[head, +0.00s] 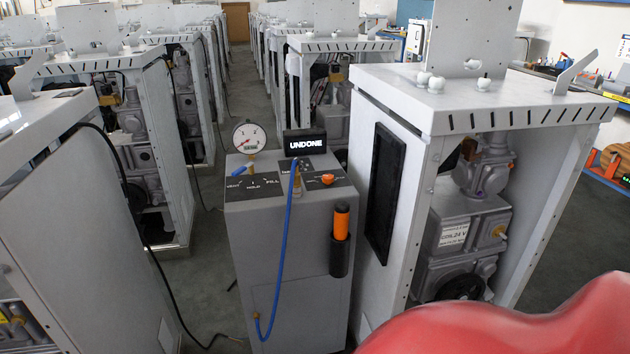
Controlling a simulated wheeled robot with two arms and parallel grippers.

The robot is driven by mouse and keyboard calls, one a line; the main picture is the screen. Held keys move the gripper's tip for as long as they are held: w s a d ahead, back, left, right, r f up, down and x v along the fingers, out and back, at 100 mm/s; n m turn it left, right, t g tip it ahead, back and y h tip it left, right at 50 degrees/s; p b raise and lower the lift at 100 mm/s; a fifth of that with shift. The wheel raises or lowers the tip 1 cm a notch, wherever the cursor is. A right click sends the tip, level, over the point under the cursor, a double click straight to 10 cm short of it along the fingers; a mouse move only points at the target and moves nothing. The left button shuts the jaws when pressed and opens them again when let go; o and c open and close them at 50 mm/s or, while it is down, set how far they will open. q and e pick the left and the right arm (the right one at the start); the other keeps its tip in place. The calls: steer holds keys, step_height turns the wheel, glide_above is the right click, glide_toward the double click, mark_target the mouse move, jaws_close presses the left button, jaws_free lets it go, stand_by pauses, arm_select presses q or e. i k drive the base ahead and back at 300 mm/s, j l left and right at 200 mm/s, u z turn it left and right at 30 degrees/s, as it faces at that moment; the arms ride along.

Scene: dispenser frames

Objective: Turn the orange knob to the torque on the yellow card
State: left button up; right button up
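A grey test stand (262,265) stands in the middle of the aisle. A small orange knob (327,179) sits on the right of its dark top panel. An orange-handled tool (341,222) stands upright in a black holder (339,258) on the front face. Its setting is too small to read. I cannot make out a yellow card in this view. Neither of my grippers is in view.
The stand carries a round gauge (249,137), a black display (305,143) reading "UNDONE", a blue lever (243,169) and a hanging blue hose (281,255). Grey dispenser frames (380,270) stand close on both sides. A red curved surface (500,330) covers the lower right.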

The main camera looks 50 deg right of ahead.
mark_target(328, 179)
steer(key=z, duration=1.4)
steer(key=l+u, duration=0.25)
steer(key=i+l, duration=0.05)
steer(key=l, duration=0.05)
